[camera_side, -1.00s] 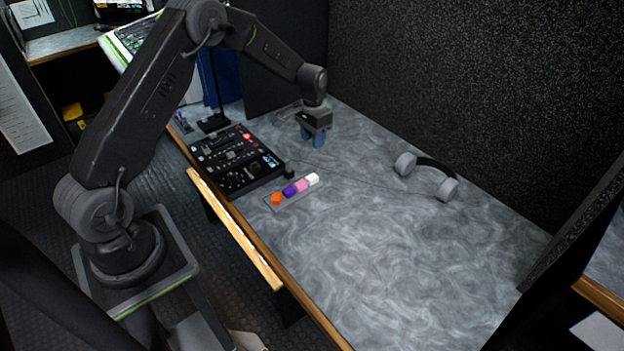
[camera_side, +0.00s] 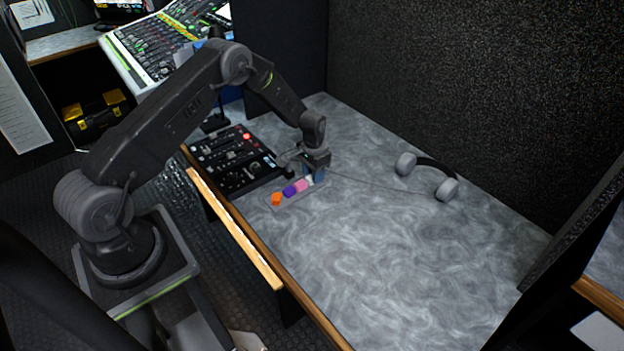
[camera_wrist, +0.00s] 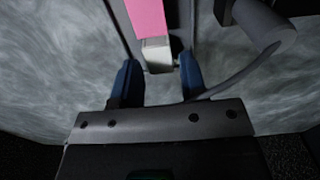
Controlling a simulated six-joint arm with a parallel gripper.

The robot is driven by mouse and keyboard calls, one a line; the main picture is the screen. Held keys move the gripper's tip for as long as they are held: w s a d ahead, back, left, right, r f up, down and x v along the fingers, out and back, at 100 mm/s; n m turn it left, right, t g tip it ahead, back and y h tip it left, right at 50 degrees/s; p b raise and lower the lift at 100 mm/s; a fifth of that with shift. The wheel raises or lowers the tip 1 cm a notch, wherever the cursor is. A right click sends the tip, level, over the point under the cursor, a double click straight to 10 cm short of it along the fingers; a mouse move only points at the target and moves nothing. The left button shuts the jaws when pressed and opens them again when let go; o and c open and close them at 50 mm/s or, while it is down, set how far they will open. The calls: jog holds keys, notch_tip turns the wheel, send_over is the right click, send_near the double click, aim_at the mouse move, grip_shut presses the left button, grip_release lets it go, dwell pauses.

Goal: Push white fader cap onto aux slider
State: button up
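The white fader cap (camera_wrist: 157,54) stands at the end of a row of caps on a small grey tray (camera_side: 299,199). My gripper (camera_side: 315,177) is down at that end of the tray. In the wrist view its two blue fingers (camera_wrist: 159,64) are on either side of the white cap, with a narrow gap on each side, so it is open. In the side view the white cap is mostly hidden by the gripper. The black mixer panel (camera_side: 215,180) lies left of the tray; I cannot tell which of its sliders is the aux slider.
Next to the white cap stand a pink cap (camera_side: 302,186), a purple cap (camera_side: 289,192) and an orange cap (camera_side: 277,199). Headphones (camera_side: 446,188) lie to the right, with a cable across the table. The table (camera_side: 400,270) is clear at the front right.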

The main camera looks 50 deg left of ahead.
jog(key=shift+f, duration=0.5)
jog(key=c, duration=0.7)
jog(key=shift+o, duration=0.2)
jog(key=shift+r, duration=0.1)
